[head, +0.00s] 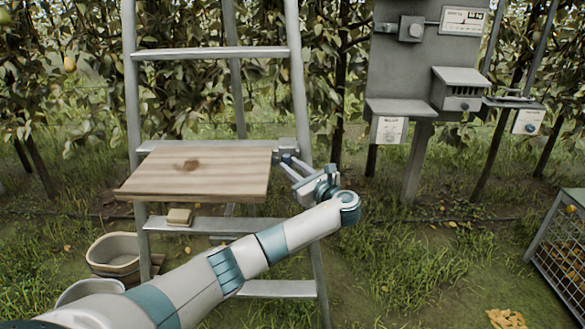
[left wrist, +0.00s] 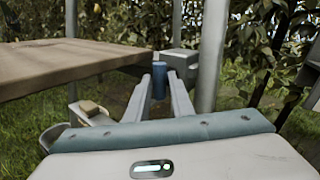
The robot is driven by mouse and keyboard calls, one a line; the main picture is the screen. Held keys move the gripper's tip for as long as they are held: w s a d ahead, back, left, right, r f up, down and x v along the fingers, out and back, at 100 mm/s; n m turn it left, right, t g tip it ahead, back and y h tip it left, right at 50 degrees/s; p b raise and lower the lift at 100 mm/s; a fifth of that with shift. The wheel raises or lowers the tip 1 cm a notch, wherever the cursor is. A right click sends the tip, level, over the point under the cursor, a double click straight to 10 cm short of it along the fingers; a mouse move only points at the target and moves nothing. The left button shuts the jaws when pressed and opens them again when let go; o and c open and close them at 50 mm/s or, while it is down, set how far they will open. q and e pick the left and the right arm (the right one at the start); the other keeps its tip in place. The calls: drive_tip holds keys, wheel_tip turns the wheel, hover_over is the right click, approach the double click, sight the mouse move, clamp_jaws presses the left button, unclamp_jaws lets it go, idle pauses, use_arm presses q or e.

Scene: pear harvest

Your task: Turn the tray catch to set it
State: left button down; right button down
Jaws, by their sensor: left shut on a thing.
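The wooden tray (head: 200,178) lies level on the ladder, and its edge fills the left of the left wrist view (left wrist: 70,62). The tray catch is a small blue knob (left wrist: 158,78) beside a grey block (left wrist: 179,60), at the tray's right side by the ladder rail. My left gripper (head: 287,164) reaches it from the front right. Its two fingers are shut on the blue knob, one on each side; the fingers partly hide it in the head view. My right gripper is not in view.
The ladder (head: 215,53) stands in front of the pear trees. Buckets (head: 115,254) stand on the grass at lower left. A grey post with boxes (head: 415,70) stands at right, and a crate (head: 562,240) is at the right edge. Grass between is open.

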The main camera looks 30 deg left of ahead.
use_arm(q)
drive_tip(key=shift+f, duration=0.1)
drive_tip(key=c, duration=1.6)
unclamp_jaws()
drive_tip(key=shift+s+d, duration=0.1)
drive_tip(key=shift+v, duration=8.55)
